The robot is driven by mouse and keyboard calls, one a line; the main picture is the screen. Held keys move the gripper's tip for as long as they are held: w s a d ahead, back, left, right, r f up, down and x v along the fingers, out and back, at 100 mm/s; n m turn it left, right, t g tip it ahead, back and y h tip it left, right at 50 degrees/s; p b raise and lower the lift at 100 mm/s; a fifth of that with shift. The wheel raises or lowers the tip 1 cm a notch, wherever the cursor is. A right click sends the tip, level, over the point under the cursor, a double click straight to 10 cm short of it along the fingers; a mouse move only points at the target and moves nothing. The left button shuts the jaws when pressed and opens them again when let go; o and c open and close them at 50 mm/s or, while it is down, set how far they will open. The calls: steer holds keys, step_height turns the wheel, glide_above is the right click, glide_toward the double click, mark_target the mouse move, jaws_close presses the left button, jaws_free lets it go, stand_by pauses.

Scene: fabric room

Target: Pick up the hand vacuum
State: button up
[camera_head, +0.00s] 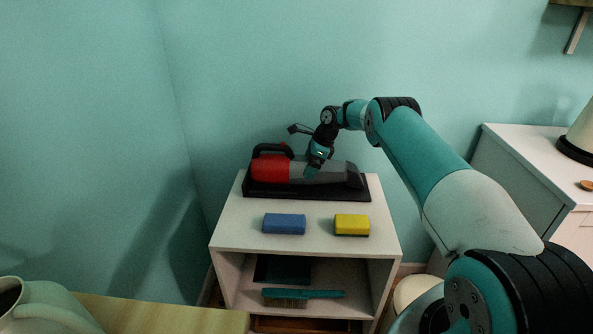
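The hand vacuum (272,168) lies on its side along a black base (289,195) on top of a small white shelf unit (231,222). It has a red body with a black handle at the left and a grey, see-through front part to the right. My arm reaches in from the right. The fingers are small and dark here, so I cannot tell whether they are open or shut, or whether they touch the vacuum.
A blue sponge (284,224) and a yellow sponge (351,225) lie in front of the vacuum. A teal brush (318,293) lies on the lower shelf. A white cabinet (519,165) stands at the right. A pale jug (45,309) and a wooden surface (165,314) are at lower left.

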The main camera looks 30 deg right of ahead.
steer(key=c, duration=1.3)
steer(key=shift+w+r, duration=0.1)
steer(key=shift+r, duration=0.05)
steer(key=shift+r, duration=0.1)
steer(key=shift+r, duration=0.25)
step_height(320, 180, up, 18)
steer(key=p, duration=0.8)
steer(key=shift+p, duration=0.3)
steer(key=shift+r+p, duration=0.85)
steer(key=shift+r, duration=0.05)
